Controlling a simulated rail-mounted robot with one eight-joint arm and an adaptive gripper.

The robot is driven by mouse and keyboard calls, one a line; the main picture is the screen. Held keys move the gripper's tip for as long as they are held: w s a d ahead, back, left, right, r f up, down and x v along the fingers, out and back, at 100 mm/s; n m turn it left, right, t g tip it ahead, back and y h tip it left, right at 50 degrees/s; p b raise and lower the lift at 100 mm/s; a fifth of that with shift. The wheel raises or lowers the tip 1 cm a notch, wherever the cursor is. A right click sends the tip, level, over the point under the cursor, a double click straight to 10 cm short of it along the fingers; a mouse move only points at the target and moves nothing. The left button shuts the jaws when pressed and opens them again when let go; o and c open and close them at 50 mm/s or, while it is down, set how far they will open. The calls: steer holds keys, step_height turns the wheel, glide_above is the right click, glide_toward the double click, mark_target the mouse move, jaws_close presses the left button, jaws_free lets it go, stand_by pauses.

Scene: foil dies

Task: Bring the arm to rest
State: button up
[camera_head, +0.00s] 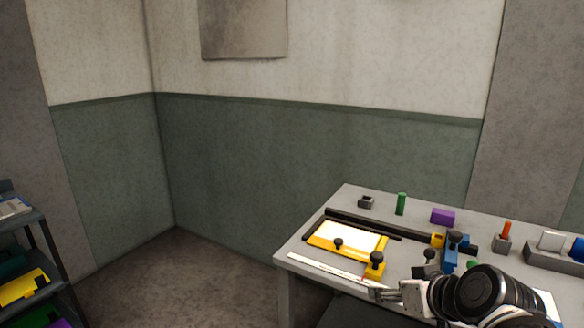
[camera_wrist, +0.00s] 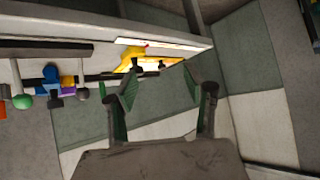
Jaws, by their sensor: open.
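My gripper (camera_head: 376,294) reaches in from the lower right in the head view, at the front edge of the grey table (camera_head: 296,248). In the wrist view my gripper (camera_wrist: 168,92) shows its two fingers spread well apart, with nothing between them. The fingers point past the table's edge toward the floor and wall. My dark wrist and arm hide part of the table's front right. The yellow frame with a white sheet (camera_head: 345,236) lies on the table beyond my gripper, and it also shows in the wrist view (camera_wrist: 130,58).
On the table stand a green block (camera_head: 401,204), a purple block (camera_head: 442,216), a small dark holder (camera_head: 366,202), an orange peg in a grey block (camera_head: 503,240) and a grey tray (camera_head: 548,260). Floor between is clear.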

steer(key=s+r+m+g+h+p, duration=0.1)
steer(key=s+m+g+h, duration=0.1)
steer(key=s, duration=0.8)
steer(key=shift+s+r+g+h, duration=0.2)
steer(key=shift+r+g+h, duration=0.2)
stand_by(1.2)
